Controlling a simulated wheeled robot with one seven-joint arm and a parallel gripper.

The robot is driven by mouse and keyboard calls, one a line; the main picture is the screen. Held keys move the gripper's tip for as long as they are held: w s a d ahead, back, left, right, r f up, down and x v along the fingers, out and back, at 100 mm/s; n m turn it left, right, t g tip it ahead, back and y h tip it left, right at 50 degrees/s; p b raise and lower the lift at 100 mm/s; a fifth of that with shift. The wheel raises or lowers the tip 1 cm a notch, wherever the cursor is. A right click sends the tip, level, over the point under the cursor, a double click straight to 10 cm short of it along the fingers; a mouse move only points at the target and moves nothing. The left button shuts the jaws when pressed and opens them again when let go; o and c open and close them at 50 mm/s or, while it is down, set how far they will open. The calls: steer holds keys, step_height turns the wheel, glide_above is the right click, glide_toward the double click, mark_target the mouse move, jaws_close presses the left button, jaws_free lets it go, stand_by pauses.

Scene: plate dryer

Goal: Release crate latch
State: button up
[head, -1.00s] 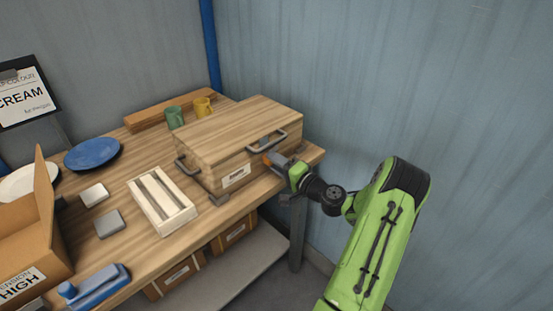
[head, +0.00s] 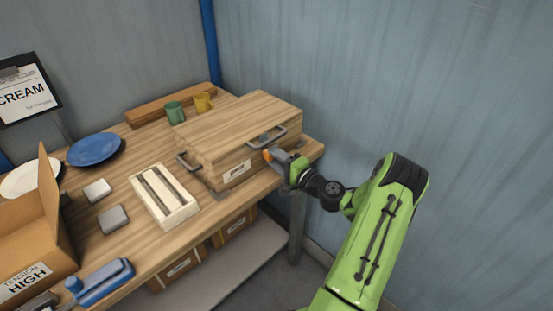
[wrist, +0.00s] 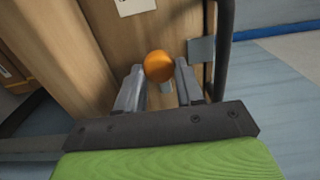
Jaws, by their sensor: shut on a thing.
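The wooden crate (head: 236,122) sits on the workbench near its right end, its lid lying flat on top. It has dark bar handles and a white label on its front. An orange knob (head: 267,155), which looks like the latch's, shows at the crate's front right. My gripper (head: 279,158) is at this front face, below the right handle. In the wrist view the orange knob (wrist: 158,66) sits between the two grey fingers of my gripper (wrist: 158,80), which is shut on it. The rest of the latch mechanism is mostly hidden.
A dark handle bar (wrist: 222,50) passes close to the right finger. A green mug (head: 175,112) and a yellow mug (head: 203,102) stand behind the crate. A slotted cream block (head: 163,197) lies left of it. The wall is close on the right.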

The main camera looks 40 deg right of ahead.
steer(key=o, duration=1)
steer(key=s, duration=0.8)
steer(key=s+p, duration=0.1)
steer(key=s, duration=0.6)
steer(key=shift+s+d, duration=0.2)
steer(key=shift+s, duration=0.2)
steer(key=w+a+r+n+g+y+p, duration=0.1)
steer(key=w+a+r+n+g+y, duration=0.2)
steer(key=a+n+g, duration=0.55)
steer(key=w+a+r+n+g+y+p, duration=0.2)
steer(key=w+a+r+n+g+y, duration=0.15)
steer(key=a, duration=0.95)
steer(key=s+a+r+n+h+p, duration=0.1)
steer(key=s+a+r+n+h, duration=0.1)
steer(key=s+a+r, duration=0.1)
steer(key=s+a+r+n+h+p, duration=0.1)
steer(key=s+a+r+n+h, duration=0.1)
steer(key=s+r, duration=0.3)
steer(key=s+a+r+n+h, duration=0.1)
steer(key=s+a+r+h, duration=0.2)
steer(key=s, duration=0.5)
steer(key=shift+a+r+n+p, duration=0.4)
steer(key=shift+a+r, duration=0.4)
